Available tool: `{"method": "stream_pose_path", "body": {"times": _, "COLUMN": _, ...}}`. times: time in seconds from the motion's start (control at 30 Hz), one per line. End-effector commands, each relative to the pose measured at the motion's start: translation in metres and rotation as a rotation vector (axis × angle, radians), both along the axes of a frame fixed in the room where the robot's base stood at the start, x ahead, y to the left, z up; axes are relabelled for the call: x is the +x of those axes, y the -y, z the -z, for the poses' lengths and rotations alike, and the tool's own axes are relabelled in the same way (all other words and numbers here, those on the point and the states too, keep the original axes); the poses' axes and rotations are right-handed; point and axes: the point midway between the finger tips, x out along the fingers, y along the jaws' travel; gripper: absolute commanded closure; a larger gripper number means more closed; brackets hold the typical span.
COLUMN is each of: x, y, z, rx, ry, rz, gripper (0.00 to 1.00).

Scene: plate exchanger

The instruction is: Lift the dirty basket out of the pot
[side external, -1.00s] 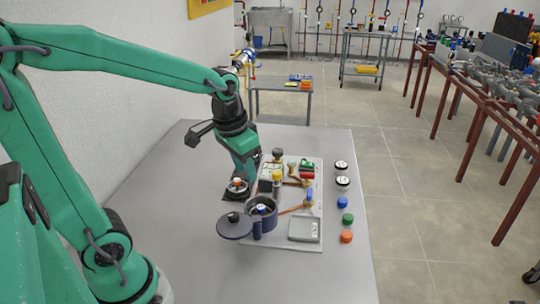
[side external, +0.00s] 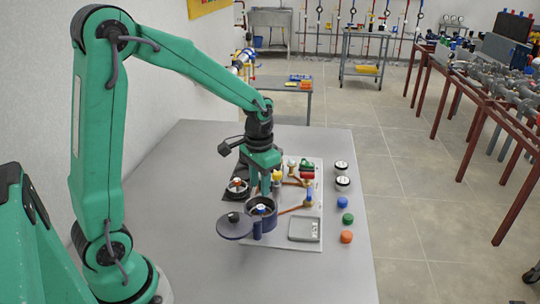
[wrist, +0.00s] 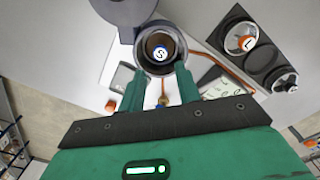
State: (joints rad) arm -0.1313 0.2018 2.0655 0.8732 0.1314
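The dark blue pot (side external: 262,224) stands uncovered on the white board. The dirty basket (side external: 261,208) sits inside it, with only its top and blue knob showing. In the wrist view the basket's knob (wrist: 160,52) bears a white disc marked "S", and the pot's rim (wrist: 138,50) surrounds it. My gripper (side external: 260,188) is above and just behind the pot, fingers pointing down. In the wrist view my gripper (wrist: 160,88) is open and empty, its two green fingers apart, with the knob ahead of the gap.
The pot's lid (side external: 234,229) lies at the pot's left. A basket with an orange knob marked "L" (wrist: 247,43) sits in a dark holder behind the pot. Pipes and valves (side external: 296,181) and a grey tray (side external: 304,229) occupy the board's right side.

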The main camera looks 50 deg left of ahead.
Motion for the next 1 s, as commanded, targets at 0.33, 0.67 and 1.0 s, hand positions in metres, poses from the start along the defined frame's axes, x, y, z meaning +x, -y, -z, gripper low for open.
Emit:
{"method": "stream_pose_path", "body": {"times": 0.33, "x": -0.001, "y": 0.000, "z": 0.022, "rx": 0.000, "ry": -0.001, "rz": 0.000, "gripper": 0.67}}
{"method": "stream_pose_path", "body": {"times": 0.67, "x": -0.001, "y": 0.000, "z": 0.035, "rx": 0.000, "ry": -0.003, "rz": 0.000, "gripper": 0.67}}
{"method": "stream_pose_path", "body": {"times": 1.0, "x": -0.001, "y": 0.000, "z": 0.070, "rx": -0.001, "ry": -0.004, "rz": 0.000, "gripper": 0.67}}
